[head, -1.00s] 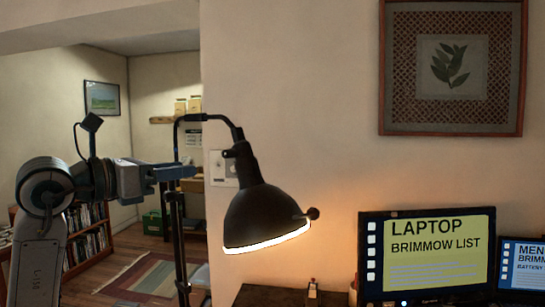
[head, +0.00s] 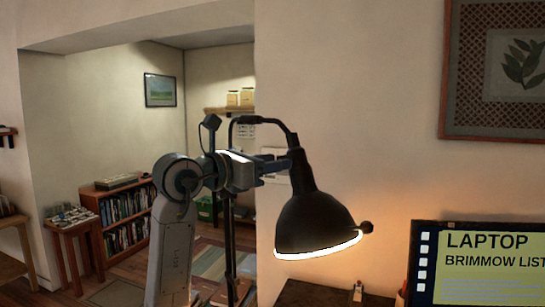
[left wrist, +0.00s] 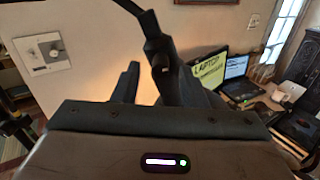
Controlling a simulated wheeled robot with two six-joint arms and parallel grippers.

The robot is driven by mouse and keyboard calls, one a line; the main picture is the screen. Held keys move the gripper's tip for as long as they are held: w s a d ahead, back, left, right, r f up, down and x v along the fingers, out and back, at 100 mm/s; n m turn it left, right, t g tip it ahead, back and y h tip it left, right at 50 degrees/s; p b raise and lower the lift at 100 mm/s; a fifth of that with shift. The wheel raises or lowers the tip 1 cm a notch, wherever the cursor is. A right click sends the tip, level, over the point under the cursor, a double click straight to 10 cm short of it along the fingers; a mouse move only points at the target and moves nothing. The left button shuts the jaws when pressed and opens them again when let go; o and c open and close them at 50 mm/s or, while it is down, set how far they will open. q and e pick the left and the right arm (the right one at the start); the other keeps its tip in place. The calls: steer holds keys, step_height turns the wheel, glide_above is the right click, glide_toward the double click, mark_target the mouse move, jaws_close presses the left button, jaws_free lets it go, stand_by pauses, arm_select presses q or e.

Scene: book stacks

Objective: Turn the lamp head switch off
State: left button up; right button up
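The black desk lamp head (head: 312,222) is lit, with a bright white rim underneath, and hangs from a curved arm. My left gripper (head: 284,168) is at the left side of the lamp's narrow neck. In the left wrist view, the dark lamp neck (left wrist: 157,48) comes down between the fingers of the left gripper (left wrist: 152,85), which stand apart. Whether a finger touches the neck or switch cannot be told. My right gripper is not in view.
A monitor (head: 482,262) reading LAPTOP stands right of the lamp. A dark desk or cabinet top (head: 318,294) lies below the lamp. A bookshelf (head: 124,218) and a small side table (head: 72,226) stand in the back room. A wall plate (left wrist: 44,53) is on the wall.

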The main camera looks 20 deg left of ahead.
arm_select(q)
steer(key=shift+w+d, duration=0.2)
jaws_close()
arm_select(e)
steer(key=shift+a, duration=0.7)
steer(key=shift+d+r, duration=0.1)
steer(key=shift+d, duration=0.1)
arm_select(q)
steer(key=shift+r+n+p, duration=0.2)
steer(key=shift+n+p, duration=2.8)
steer(key=shift+n, duration=5.8)
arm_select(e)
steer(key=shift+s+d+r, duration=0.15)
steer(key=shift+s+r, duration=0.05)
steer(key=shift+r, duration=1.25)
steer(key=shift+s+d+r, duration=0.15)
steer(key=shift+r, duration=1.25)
